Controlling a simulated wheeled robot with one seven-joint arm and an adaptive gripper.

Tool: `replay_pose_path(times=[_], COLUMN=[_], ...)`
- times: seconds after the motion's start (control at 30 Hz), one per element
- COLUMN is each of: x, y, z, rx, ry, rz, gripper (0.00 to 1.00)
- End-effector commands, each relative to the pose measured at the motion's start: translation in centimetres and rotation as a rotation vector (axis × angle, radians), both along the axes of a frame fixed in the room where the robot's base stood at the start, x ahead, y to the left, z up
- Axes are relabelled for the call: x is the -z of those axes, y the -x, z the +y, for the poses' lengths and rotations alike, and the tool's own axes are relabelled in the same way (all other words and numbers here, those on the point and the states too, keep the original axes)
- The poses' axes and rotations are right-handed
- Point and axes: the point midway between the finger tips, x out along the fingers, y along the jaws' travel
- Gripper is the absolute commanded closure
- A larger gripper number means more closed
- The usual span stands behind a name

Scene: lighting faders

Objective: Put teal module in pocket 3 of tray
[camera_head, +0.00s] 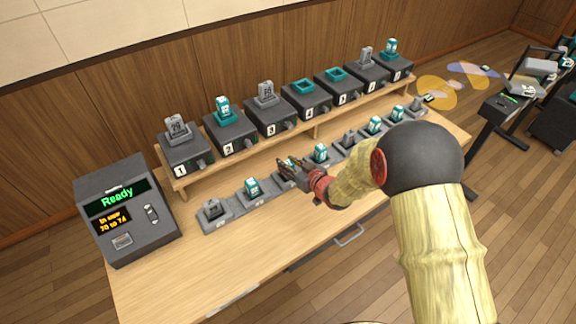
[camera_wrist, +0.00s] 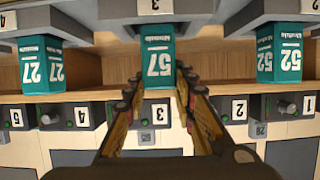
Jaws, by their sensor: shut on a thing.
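A teal module marked 57 (camera_wrist: 158,62) stands between the fingers of my gripper (camera_wrist: 158,95) in the wrist view, which is upside down. My gripper is shut on it. Its base meets the grey tray pocket labelled 3 (camera_wrist: 154,7); I cannot tell whether it is fully seated. In the head view my gripper (camera_head: 286,167) is at the third place of the grey tray (camera_head: 232,208), and mostly hides the module there. Teal modules marked 27 (camera_wrist: 41,68) and 52 (camera_wrist: 278,52) stand in the pockets on either side.
A shelf behind the tray carries a row of numbered dark docks (camera_head: 235,144), some with grey or teal modules, two with empty teal tops. A console (camera_head: 127,210) reading Ready stands at the left. The wooden bench front (camera_head: 190,275) is clear.

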Motion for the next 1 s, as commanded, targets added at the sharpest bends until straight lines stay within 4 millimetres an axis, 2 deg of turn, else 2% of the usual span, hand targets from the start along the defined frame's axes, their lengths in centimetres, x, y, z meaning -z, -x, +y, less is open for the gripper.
replay_pose_path(times=[0.3, 0.33, 0.63, 1.0], x=[0.17, 0.15, 0.08, -0.37], y=[-0.05, -0.04, -0.03, -0.04], z=[0.01, 0.00, 0.01, 0.01], rx=[0.000, 0.000, 0.000, 0.000], ry=[0.000, 0.000, 0.000, 0.000], rz=[-0.002, -0.001, -0.001, -0.001], gripper=[1.00, 0.73, 0.56, 0.55])
